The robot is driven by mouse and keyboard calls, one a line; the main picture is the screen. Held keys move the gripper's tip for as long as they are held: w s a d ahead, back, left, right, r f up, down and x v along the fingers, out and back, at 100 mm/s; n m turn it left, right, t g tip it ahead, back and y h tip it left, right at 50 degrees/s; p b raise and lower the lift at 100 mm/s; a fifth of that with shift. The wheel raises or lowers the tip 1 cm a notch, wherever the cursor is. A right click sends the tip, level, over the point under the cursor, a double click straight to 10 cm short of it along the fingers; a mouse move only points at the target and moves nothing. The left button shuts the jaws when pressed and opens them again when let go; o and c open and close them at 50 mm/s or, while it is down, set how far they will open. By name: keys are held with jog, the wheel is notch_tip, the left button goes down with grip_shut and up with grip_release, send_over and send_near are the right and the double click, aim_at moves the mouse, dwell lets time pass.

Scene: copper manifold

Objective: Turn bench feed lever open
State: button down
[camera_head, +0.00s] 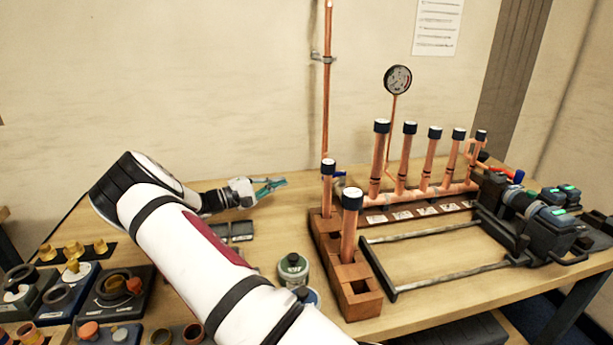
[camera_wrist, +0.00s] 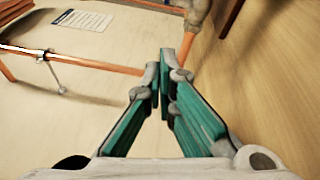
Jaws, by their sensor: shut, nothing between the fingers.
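My gripper (camera_head: 272,186) has teal finger pads and is shut and empty above the back of the bench, left of the copper pipes. In the wrist view its fingertips (camera_wrist: 164,84) meet in front of a copper pipe (camera_wrist: 120,68). A small blue part (camera_head: 340,174), possibly the bench feed lever, shows at the foot of the tall vertical pipe (camera_head: 327,90), to the right of my gripper and apart from it. Its setting is too small to read. A red and blue handle (camera_head: 517,177) shows at the manifold's right end.
The copper manifold (camera_head: 430,193) with several capped uprights stands at the right. A wooden block rack (camera_head: 345,270) holds capped pipes at the centre. A gauge (camera_head: 397,80) rises behind.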

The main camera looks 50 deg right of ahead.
jog(key=s+d+r+p, duration=0.1)
jog(key=s+d+p, duration=0.2)
jog(key=s+d, duration=0.4)
jog(key=shift+s+d+r, duration=0.15)
jog(key=shift+s+d, duration=0.2)
jog(key=shift+d, duration=0.3)
jog(key=shift+s+p, duration=0.1)
jog(key=shift+p, duration=0.45)
jog(key=shift+s+a+n+t+p, duration=0.15)
jog(key=shift+n+t+p, duration=0.15)
jog(key=shift+t+p, duration=0.15)
